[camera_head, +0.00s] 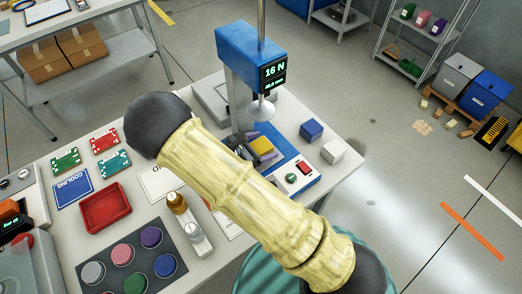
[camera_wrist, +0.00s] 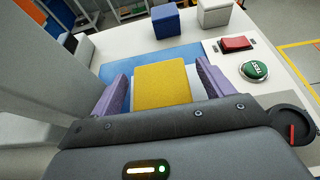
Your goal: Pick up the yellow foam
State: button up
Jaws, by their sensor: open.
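The yellow foam (camera_wrist: 163,86) is a flat square block in the middle of the wrist view. It lies on a pale block or plate, over the blue base of a test stand. My gripper (camera_wrist: 157,88) is open, with one purple finger on each side of the foam. A gap shows on the right side; whether the left finger touches cannot be told. In the head view the foam (camera_head: 263,147) shows beyond my arm, under the stand's round press head (camera_head: 262,108). My arm hides part of the gripper there.
The blue test stand (camera_head: 243,50) reads 16 N and rises close to the gripper. A blue cube (camera_head: 311,130) and a white cube (camera_head: 333,151) stand to the right. A control box with a red switch and green button (camera_head: 292,178) is nearby. A red tray (camera_head: 105,208) lies at left.

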aim_at(261, 145)
dwell(0.3)
jog(key=c, duration=1.1)
jog(key=shift+o, duration=0.2)
jog(key=shift+r, duration=0.55)
notch_tip(261, 145, up, 2)
jog(key=shift+r+b, duration=0.1)
jog(key=shift+b, duration=0.35)
jog(key=s+d, duration=0.2)
jog(key=s, duration=0.2)
jog(key=s+d, duration=0.3)
jog(key=s, duration=0.1)
jog(key=s+d, duration=0.3)
jog(key=s, duration=0.1)
jog(key=shift+s+d+r, duration=0.25)
jog(key=shift+s+r, duration=0.05)
jog(key=shift+r, duration=0.05)
jog(key=shift+r+p, duration=0.15)
jog(key=shift+p, duration=0.8)
jog(key=shift+s+p, duration=0.1)
jog(key=shift+p, duration=0.5)
jog(key=shift+s+p, duration=0.15)
jog(key=shift+p, duration=0.45)
